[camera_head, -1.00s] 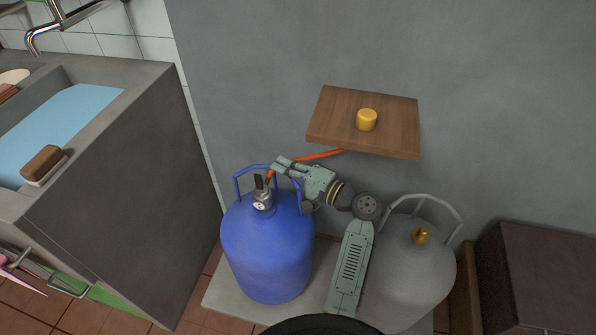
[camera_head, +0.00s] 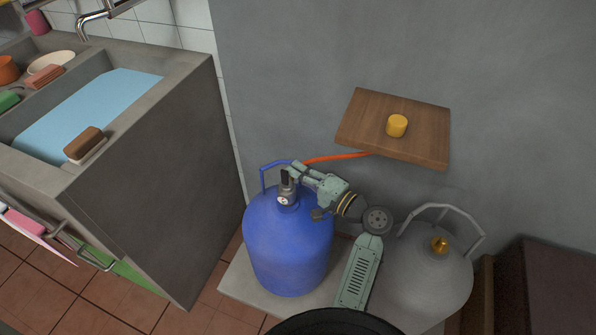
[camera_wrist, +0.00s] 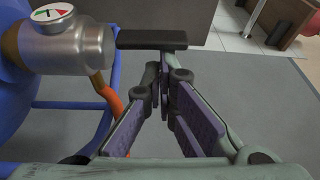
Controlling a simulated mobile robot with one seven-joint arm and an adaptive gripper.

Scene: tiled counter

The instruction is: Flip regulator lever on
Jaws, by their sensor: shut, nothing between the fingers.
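The blue gas cylinder (camera_head: 290,250) stands on a low slab and carries a silver regulator (camera_head: 287,196) with a small round gauge. The regulator also shows in the wrist view (camera_wrist: 70,45). Its black lever (camera_head: 285,178) points up in the head view; in the wrist view the lever (camera_wrist: 152,39) sticks out to the right of the regulator body. My gripper (camera_head: 298,168) is shut and empty, with its fingertips right beside the lever. In the wrist view the fingertips (camera_wrist: 163,75) come up to the lever's edge; I cannot tell whether they touch.
An orange hose (camera_head: 335,157) runs from the regulator area towards the wall. A wooden shelf (camera_head: 425,135) with a yellow knob-like piece (camera_head: 397,126) is above. A grey cylinder (camera_head: 425,275) stands right of my arm. A blue handle (camera_head: 266,178) rings the cylinder top. The sink counter (camera_head: 150,190) is left.

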